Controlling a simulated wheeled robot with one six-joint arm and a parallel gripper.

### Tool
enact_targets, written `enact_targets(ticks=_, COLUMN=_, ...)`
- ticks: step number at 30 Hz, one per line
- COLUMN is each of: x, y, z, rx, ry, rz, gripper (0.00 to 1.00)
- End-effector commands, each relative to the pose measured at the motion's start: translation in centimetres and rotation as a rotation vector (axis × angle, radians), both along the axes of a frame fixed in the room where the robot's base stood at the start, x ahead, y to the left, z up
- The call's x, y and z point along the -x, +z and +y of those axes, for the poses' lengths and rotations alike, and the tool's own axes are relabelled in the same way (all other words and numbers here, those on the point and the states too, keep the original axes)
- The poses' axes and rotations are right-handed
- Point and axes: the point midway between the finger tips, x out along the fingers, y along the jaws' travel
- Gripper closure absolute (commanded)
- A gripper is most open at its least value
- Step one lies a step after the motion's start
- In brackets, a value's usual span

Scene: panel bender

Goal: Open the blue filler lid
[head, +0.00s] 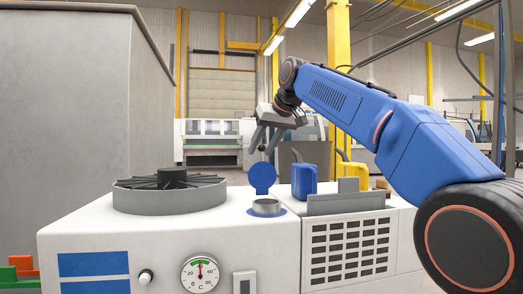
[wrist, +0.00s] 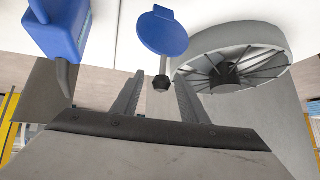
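The blue filler lid (head: 262,178) is a round disc standing up at the back of the filler neck (head: 267,207), whose mouth shows uncovered in the head view. In the wrist view the lid (wrist: 162,33) is a blue disc with a small tab, beyond my fingertips. My gripper (head: 261,152) is above the lid in the head view, pointing down. In the wrist view my gripper (wrist: 158,75) has its two fingers apart. The fingers appear clear of the lid.
A round fan (head: 170,192) sits on the white cabinet (head: 130,240) left of the lid. A blue jug (head: 304,181) and a yellow jug (head: 352,175) stand to its right. A grey bracket (head: 347,200) is at the right. A gauge (head: 200,274) is on the front.

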Motion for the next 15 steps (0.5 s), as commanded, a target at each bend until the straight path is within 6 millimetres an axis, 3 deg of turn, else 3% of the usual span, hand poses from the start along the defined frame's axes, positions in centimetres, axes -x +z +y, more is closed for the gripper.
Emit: enact_targets(ticks=15, x=5.5, y=7.3, z=-4.1, rx=-0.002, ry=-0.003, rz=-0.005, gripper=0.60)
